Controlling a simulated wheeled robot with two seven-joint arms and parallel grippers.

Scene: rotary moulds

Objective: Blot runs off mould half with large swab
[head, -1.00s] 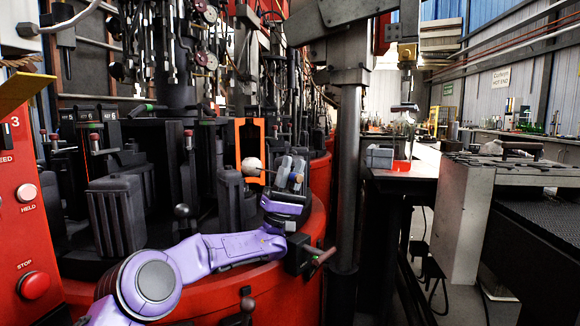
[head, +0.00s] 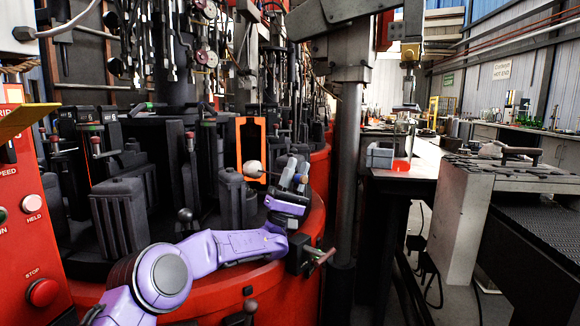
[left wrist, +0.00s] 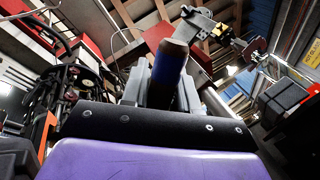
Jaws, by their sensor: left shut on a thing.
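My left gripper (head: 290,180) is shut on the handle of the large swab, in front of the ring of dark moulds. The swab's pale rounded head (head: 252,168) points left in the head view. It appears in front of an upright orange-edged mould half (head: 259,133); I cannot tell whether it touches. In the left wrist view the swab's brown handle with a blue band (left wrist: 169,66) rises between the grey fingers (left wrist: 137,84). The swab's head is not clear there. Any runs on the mould face are too small to make out. My right gripper is not in view.
Dark mould blocks (head: 120,217) stand close on the left, on the red round machine base (head: 270,292). A red control panel (head: 25,235) is at far left. A grey post (head: 345,180) stands right of the gripper. A bench (head: 410,172) with a grey bin is beyond.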

